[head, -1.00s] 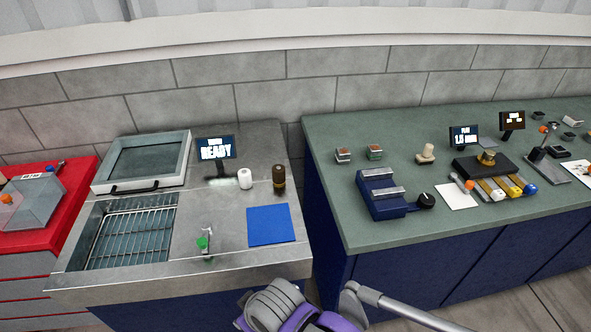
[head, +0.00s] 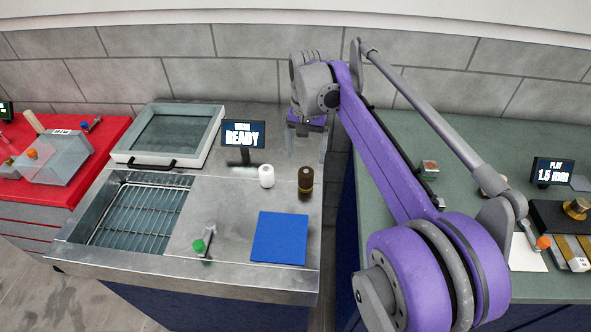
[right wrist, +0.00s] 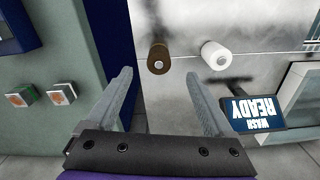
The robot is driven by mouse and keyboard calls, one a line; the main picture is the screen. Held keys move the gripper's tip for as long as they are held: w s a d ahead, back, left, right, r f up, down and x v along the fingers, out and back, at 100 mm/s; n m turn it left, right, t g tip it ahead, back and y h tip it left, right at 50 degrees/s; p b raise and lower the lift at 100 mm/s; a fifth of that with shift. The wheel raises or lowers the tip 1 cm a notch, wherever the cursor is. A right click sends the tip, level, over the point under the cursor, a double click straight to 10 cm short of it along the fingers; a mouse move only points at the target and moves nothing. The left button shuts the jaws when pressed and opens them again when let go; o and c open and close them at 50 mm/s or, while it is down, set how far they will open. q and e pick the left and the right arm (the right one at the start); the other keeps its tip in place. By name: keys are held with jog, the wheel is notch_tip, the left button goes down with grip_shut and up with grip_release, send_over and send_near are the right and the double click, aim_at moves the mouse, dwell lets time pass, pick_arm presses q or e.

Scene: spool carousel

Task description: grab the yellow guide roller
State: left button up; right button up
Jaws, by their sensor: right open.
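No plainly yellow roller shows. A brown cylinder (head: 306,182) with a dark base stands upright on the steel counter, and a white cylinder (head: 266,176) stands to its left. In the right wrist view the brown cylinder (right wrist: 158,58) shows just beyond the fingertips, with the white cylinder (right wrist: 215,55) to its right. My right gripper (head: 306,156) is open and empty, pointing down behind the brown cylinder in the picture. It also shows in the right wrist view (right wrist: 158,78), with clear space between its fingers. My left gripper is out of view.
A READY display (head: 243,135) stands close to my right gripper's left side. A blue mat (head: 279,238), a green-tipped item (head: 200,245) and a wire-rack basin (head: 142,218) share the counter. My right arm covers part of the green bench (head: 385,150).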

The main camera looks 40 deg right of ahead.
aim_at(306, 172)
jog(key=shift+w+d+f, duration=0.4)
jog(key=shift+d+f, duration=0.15)
jog(key=shift+d, duration=0.1)
jog(key=f, duration=0.3)
jog(key=shift+s+a+f, duration=0.2)
jog(key=shift+f, duration=0.05)
jog(key=f, duration=0.6)
jog(key=shift+w+b, duration=0.2)
jog(key=shift+b, duration=0.1)
jog(key=shift+r, duration=0.1)
grip_shut()
